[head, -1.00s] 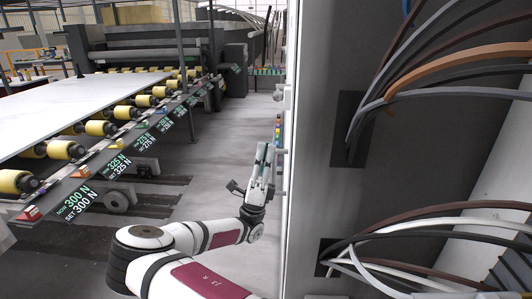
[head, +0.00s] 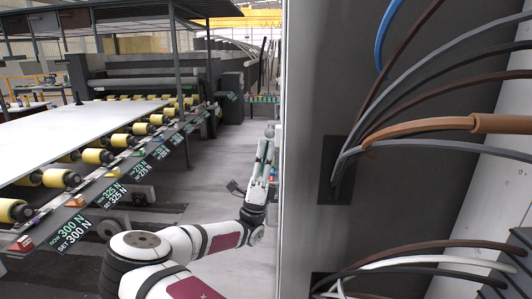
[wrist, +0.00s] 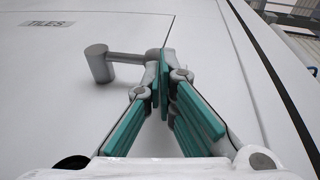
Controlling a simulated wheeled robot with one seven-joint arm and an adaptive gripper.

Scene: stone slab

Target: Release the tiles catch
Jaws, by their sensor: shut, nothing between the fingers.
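In the wrist view a grey catch handle (wrist: 100,64) stands out from a pale panel (wrist: 60,110). It has a round post on the left and a bar running right towards my fingers. A label reading TILES (wrist: 45,24) is on the panel, up and left of the catch. My gripper (wrist: 164,75) is shut and empty, its green-padded fingertips at the right end of the bar. The fingers hide that end, so I cannot tell whether they touch it. In the head view my gripper (head: 266,150) is beside the cabinet's left edge; the catch is hidden there.
An open cabinet (head: 400,180) with thick cables (head: 430,125) fills the right of the head view. A conveyor with yellow rollers (head: 97,156) and force displays (head: 75,230) runs along the left. Grey floor (head: 210,190) between them is clear.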

